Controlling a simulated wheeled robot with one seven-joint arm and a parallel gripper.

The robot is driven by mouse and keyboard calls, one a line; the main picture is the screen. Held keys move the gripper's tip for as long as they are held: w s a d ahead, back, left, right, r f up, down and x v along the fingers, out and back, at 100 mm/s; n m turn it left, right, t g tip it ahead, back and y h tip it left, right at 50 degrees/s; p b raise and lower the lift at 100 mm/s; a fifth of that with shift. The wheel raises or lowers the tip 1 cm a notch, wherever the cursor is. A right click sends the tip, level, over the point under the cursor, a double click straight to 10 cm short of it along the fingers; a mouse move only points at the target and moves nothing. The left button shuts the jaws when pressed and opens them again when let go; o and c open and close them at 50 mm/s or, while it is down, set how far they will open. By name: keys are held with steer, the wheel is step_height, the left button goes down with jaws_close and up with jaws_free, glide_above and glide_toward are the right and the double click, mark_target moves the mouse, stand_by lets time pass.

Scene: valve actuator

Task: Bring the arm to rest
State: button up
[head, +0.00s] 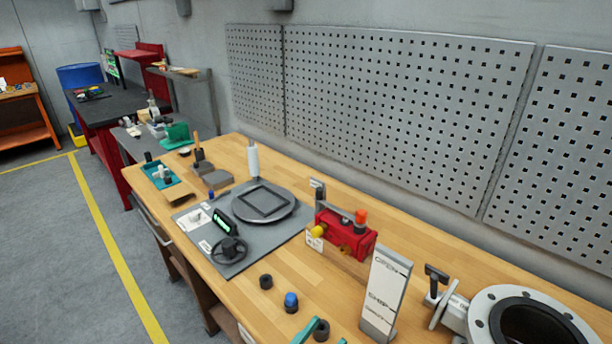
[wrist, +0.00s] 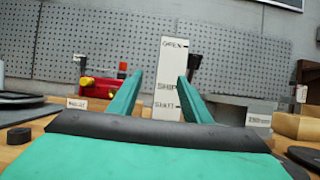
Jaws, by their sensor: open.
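My gripper (wrist: 160,98) is open in the wrist view, with its two green fingers apart and nothing between them. Beyond the fingers a white upright plate (wrist: 172,65) reads OPEN, SHIP and SHUT. In the head view the same plate (head: 385,290) stands on the bench, and green finger parts (head: 312,330) show at the bottom edge, in front and to the left of it. A red valve actuator (head: 343,235) with yellow and orange knobs sits behind the plate to the left; it also shows in the wrist view (wrist: 100,88).
A wooden bench (head: 330,285) carries a grey plate with a handwheel (head: 229,250), a round turntable (head: 285,213) and several small knobs (head: 291,300). A flanged pipe (head: 490,300) stands at right. A perforated wall panel (head: 400,100) is behind. The floor at left is open.

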steer(key=s+a+f+m+y, duration=0.1)
steer(key=s+f+m+y, duration=0.4)
steer(key=s+m, duration=0.3)
steer(key=s+a+f+m+y, duration=0.1)
steer(key=s+f+m+y, duration=0.5)
steer(key=s+m, duration=0.2)
steer(key=s+a+f+m+g+y, duration=0.1)
steer(key=s+f+m+y, duration=0.4)
steer(key=s+m, duration=0.4)
steer(key=shift+f+m, duration=0.3)
steer(key=shift+m, duration=0.7)
